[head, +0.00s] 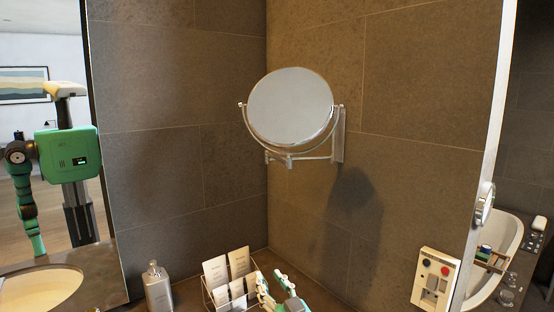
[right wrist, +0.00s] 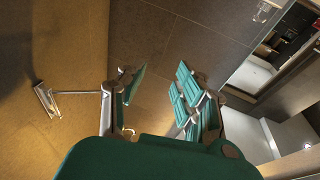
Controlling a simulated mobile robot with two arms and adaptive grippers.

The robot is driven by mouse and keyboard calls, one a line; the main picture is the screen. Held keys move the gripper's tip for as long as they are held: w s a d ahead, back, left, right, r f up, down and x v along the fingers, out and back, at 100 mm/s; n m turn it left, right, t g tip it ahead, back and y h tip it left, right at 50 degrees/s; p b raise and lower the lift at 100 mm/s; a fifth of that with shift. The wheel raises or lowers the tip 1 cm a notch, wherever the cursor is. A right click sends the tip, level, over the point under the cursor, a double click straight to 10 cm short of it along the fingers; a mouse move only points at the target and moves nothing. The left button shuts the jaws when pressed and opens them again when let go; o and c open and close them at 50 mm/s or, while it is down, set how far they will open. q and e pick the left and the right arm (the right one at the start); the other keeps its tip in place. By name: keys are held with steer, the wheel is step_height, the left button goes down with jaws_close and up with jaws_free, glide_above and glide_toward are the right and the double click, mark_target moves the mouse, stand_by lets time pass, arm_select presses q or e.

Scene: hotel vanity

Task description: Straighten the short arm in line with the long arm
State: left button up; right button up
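A round chrome vanity mirror (head: 290,108) hangs on the tiled wall in the head view. Its wall bracket (head: 339,134) is at its right. Thin chrome arm bars (head: 312,158) run below the mirror; I cannot tell clearly which is the short arm and how it is angled. In the right wrist view, the bracket (right wrist: 47,100) shows at the left with a thin bar (right wrist: 78,93) running towards one finger, which hides its far end. My right gripper (head: 274,288) is at the bottom of the head view, below the mirror. In the wrist view it (right wrist: 158,88) is open. My left gripper is not in view.
A wire holder with cards (head: 228,275) stands beside my right gripper, and a soap dispenser (head: 157,288) is further left. A wall panel with buttons (head: 435,280) is at the lower right. The wall below the mirror is clear.

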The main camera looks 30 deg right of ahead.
mark_target(276, 158)
steer(key=d+r+m+t+h, duration=0.1)
steer(key=d+r+t+h, duration=0.15)
steer(key=r, duration=0.45)
steer(key=d+r+m+t+h, duration=0.1)
steer(key=d+r+m+t, duration=0.1)
steer(key=d+r+t, duration=0.35)
steer(key=shift+g, duration=0.8)
steer(key=p+x, duration=0.2)
steer(key=x, duration=0.3)
steer(key=a+p+x, duration=0.1)
steer(key=p+x, duration=0.1)
steer(key=x, duration=0.4)
steer(key=r+p+x, duration=0.1)
steer(key=p+x, duration=0.2)
steer(key=x, duration=0.2)
steer(key=shift+s+a+r, duration=0.1)
steer(key=shift+s+r, duration=0.05)
steer(key=shift+r, duration=0.2)
steer(key=shift+w+r, duration=0.4)
steer(key=shift+w, duration=0.05)
steer(key=shift+c, duration=0.2)
jaws_close()
